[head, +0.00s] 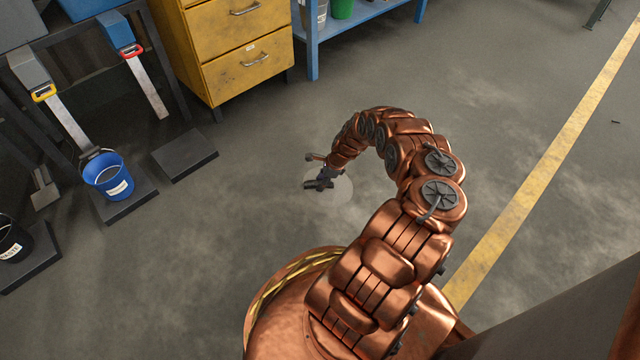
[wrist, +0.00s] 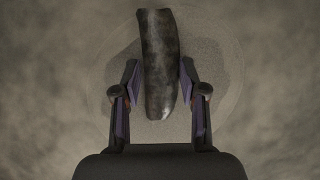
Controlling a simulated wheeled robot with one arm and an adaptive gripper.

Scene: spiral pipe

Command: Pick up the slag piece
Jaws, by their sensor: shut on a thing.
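The slag piece (wrist: 161,50) is a dark, rough, elongated lump in the wrist view. It stretches from the top edge down to between the fingers. My gripper (wrist: 160,90) is shut on its lower part, with one finger along each side. In the head view my gripper (head: 318,184) is small and low over the grey floor at the end of my curved copper arm. The slag piece is too small to make out clearly there. I cannot tell whether it still touches the floor.
A pale round patch (head: 342,190) lies on the floor around my gripper. A blue bucket (head: 108,174) stands on a dark plate at left, with another dark plate (head: 185,155) beside it. A yellow drawer cabinet (head: 240,50) stands behind. The floor on the right is clear up to a yellow line (head: 545,165).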

